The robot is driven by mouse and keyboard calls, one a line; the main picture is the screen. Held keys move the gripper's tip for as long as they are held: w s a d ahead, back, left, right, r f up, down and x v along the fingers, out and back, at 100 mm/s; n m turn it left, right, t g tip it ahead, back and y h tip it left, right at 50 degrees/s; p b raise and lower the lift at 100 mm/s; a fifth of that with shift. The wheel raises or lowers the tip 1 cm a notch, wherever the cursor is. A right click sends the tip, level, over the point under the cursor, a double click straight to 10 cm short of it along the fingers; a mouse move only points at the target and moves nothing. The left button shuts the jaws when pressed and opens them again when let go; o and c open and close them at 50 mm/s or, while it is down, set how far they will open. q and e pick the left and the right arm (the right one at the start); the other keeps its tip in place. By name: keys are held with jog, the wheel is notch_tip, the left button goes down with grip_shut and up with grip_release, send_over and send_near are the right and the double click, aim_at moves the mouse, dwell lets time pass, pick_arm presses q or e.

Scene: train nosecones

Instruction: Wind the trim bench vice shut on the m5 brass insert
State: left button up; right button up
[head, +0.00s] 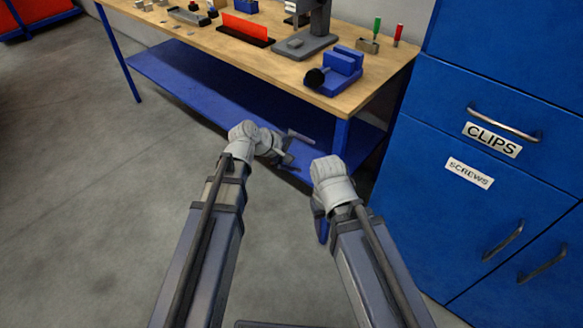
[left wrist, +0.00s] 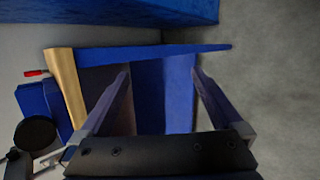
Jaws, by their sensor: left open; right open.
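The trim bench vice (head: 345,62) is blue and sits at the near right corner of the wooden bench top, with a black round handle (head: 315,77) facing left. It also shows at the left of the left wrist view (left wrist: 30,97), with the handle (left wrist: 36,133) below it. I cannot make out the m5 brass insert. My left gripper (head: 289,147) is below and in front of the bench edge, apart from the vice. In the left wrist view its fingers (left wrist: 162,80) are spread with nothing between them. My right gripper (head: 319,222) is lower and nearer, mostly hidden behind its wrist.
The bench (head: 262,62) has a blue lower shelf (head: 200,90) and blue legs. A grey press stand (head: 305,42), a red panel in a black base (head: 245,28) and a small holder with green and red tools (head: 369,44) stand on it. Blue cabinets (head: 500,90) close off the right.

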pick_arm(q)
jog(key=shift+s+a+f+m+g+y+p, duration=0.3)
jog(key=shift+s+a+m+g+y, duration=0.1)
jog(key=shift+s+m, duration=0.35)
jog(key=shift+s+a+f+m+g+y+p, duration=0.25)
jog(key=shift+s+a+m+y+p, duration=0.1)
jog(key=shift+s+m, duration=0.45)
jog(key=shift+s+a+f+m+g+y+p, duration=0.25)
jog(key=shift+s+a+m+g+y, duration=0.25)
jog(key=shift+s, duration=0.4)
jog(key=shift+d, duration=0.1)
jog(key=shift+c, duration=0.2)
